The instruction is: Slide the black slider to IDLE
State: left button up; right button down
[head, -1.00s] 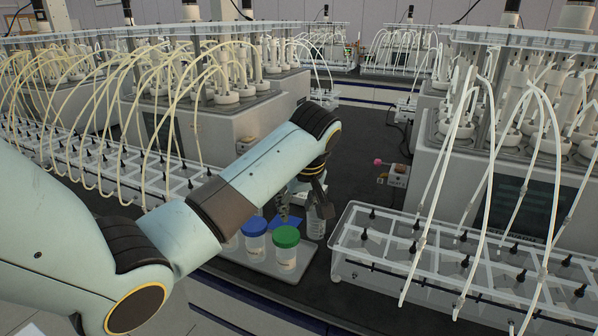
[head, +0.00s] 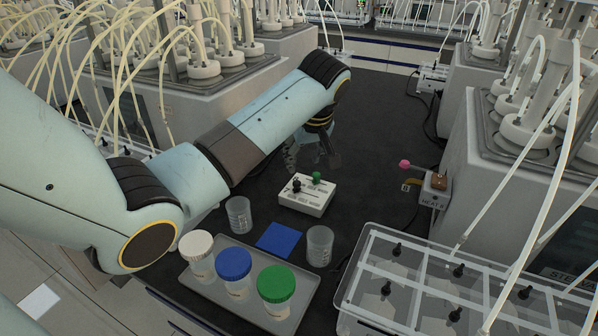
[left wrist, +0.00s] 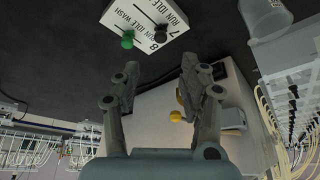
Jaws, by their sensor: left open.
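A small white slider box (head: 305,203) sits on the dark bench and carries a black slider (head: 297,186) and a green slider (head: 316,178). In the left wrist view the box (left wrist: 147,48) shows at the top, with rows numbered 7 and 8 and words RUN, IDLE and WASH. The black slider (left wrist: 160,31) and green slider (left wrist: 128,41) show there too. I cannot tell which word the black slider stands at. My left gripper (head: 312,160) is open and empty, behind the box and apart from it; its fingers (left wrist: 157,72) show below the box in the wrist view. My right gripper is not in view.
A tray (head: 225,312) holds white-, blue- and green-lidded jars at the front. Two clear cups (head: 239,215) (head: 320,246) and a blue square (head: 279,239) lie between tray and box. A pink-knobbed device (head: 435,190) and a clear rack (head: 400,245) stand right. Bench behind is clear.

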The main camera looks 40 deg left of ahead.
pick_arm(q)
send_over(297, 182)
jog(key=s+d, duration=0.1)
jog(key=d, duration=0.1)
notch_tip(297, 182, down, 5)
jog(key=shift+s+d+r, duration=0.15)
jog(key=shift+r, duration=0.05)
jog(key=x, duration=0.4)
jog(key=shift+f, duration=0.4)
grip_shut()
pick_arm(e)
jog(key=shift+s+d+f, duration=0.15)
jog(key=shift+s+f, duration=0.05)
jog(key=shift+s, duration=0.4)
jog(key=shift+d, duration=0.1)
